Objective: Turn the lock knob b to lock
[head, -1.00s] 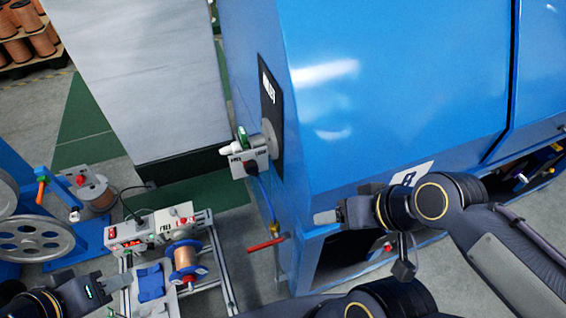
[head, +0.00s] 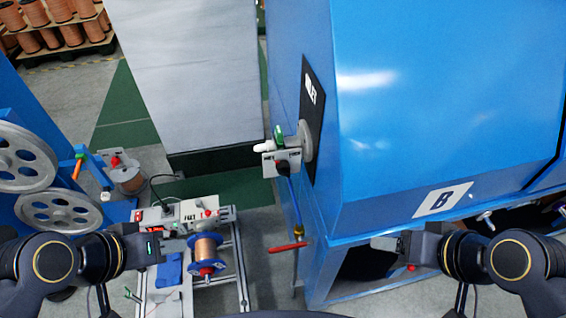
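A small grey box (head: 270,164) is mounted on the front of the blue machine (head: 440,120), which carries a "B" plate. A dark knob (head: 283,167) sits on the box's lower right, and a green piece (head: 278,137) stands on its top. I cannot tell for sure which part is lock knob b or which way it is turned. My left gripper (head: 158,248) is at the lower left, apart from the box. My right gripper (head: 379,242) is in front of the machine's lower edge, below and right of the box. Neither gripper visibly touches anything; their finger gaps are unclear.
A bench unit (head: 172,222) with a copper spool (head: 205,250) stands on a metal frame beside my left gripper. A red handle (head: 288,247) sticks out below the grey box. Spoked wheels (head: 62,210) are at the left. Floor shows between the frame and the machine.

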